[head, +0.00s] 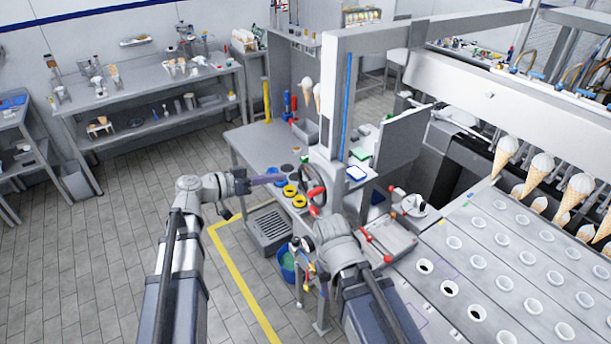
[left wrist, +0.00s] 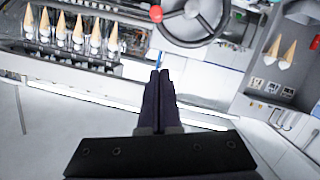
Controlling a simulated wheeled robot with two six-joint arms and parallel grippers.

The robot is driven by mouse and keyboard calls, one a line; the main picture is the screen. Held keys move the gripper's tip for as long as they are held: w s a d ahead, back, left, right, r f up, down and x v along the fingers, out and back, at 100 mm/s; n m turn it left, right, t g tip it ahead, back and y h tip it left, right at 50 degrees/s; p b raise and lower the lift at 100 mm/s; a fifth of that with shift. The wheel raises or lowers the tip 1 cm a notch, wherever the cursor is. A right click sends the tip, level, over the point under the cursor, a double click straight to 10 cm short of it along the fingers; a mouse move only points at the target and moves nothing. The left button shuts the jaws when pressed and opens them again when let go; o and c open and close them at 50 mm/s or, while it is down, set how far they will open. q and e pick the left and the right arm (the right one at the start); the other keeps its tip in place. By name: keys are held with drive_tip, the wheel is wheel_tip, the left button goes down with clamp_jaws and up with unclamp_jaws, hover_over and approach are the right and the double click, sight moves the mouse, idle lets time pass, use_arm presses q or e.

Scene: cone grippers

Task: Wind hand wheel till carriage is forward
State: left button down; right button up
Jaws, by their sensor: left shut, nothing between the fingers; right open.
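The hand wheel (head: 308,172), a dark ring with spokes and a red knob, stands on the machine's grey post. It also shows at the top of the left wrist view (left wrist: 213,32), with its red knob (left wrist: 156,13) at the left of the rim. My left gripper (head: 282,178) is shut and empty, pointing at the wheel from the left; the left wrist view shows its dark fingers (left wrist: 160,72) together, apart from the wheel. My right gripper (head: 302,243) is below the wheel, open; its fingers are hard to make out. A row of ice-cream cones (head: 536,172) hangs along the machine's beam; I cannot tell which part is the carriage.
A plate with several round holes (head: 475,240) fills the right. A side table (head: 245,140) with yellow and dark rings lies behind my left gripper. A grey crate (head: 268,228) and blue bucket (head: 287,268) stand below. The tiled floor at left is clear.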

use_arm(q)
drive_tip(key=shift+w+d+f+b, duration=0.65)
drive_tip(key=shift+d+f+b, duration=0.4)
drive_tip(key=shift+d, duration=0.5)
drive_tip(key=shift+w+d+f+b, duration=0.7)
drive_tip(key=shift+d+f+b, duration=0.3)
drive_tip(key=shift+d, duration=0.5)
drive_tip(key=shift+w+d+f+b, duration=0.65)
drive_tip(key=shift+d+f+b, duration=0.35)
drive_tip(key=shift+d, duration=0.55)
